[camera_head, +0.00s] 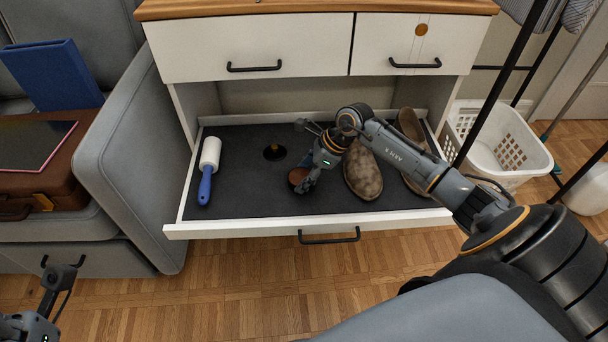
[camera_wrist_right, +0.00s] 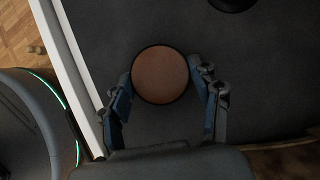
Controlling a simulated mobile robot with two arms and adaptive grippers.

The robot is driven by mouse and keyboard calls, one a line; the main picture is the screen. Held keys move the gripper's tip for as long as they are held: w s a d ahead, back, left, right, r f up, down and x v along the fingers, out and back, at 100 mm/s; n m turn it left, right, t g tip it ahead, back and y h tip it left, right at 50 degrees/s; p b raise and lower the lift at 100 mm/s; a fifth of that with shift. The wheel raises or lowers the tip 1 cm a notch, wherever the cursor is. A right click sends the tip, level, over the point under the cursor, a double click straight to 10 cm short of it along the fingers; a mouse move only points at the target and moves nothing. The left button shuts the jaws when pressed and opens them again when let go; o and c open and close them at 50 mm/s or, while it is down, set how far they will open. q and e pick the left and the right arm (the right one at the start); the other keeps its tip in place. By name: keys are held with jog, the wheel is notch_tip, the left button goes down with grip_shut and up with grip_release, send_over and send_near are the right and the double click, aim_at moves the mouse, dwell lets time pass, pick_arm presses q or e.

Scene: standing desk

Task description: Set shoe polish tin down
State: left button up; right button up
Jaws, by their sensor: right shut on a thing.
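The shoe polish tin (camera_head: 297,176) is a small round tin with a brown top and dark rim, over the front middle of the open drawer (camera_head: 240,190). In the right wrist view its round brown face (camera_wrist_right: 160,75) shows between my fingers. My right gripper (camera_head: 305,182) is shut on the tin, with one finger on each side (camera_wrist_right: 165,88). I cannot tell whether the tin touches the drawer's dark floor. My left gripper (camera_head: 62,280) is at the lower left, away from the drawer, and its jaws do not show clearly.
A lint roller (camera_head: 209,158) with a blue handle lies at the drawer's left. A round black item (camera_head: 274,153) stands behind the tin. A pair of brown shoes (camera_head: 362,174) is at the right, partly behind my arm. Dark floor between roller and tin is bare.

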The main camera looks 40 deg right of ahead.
jog(key=o, duration=1.3)
jog(key=shift+o, duration=0.2)
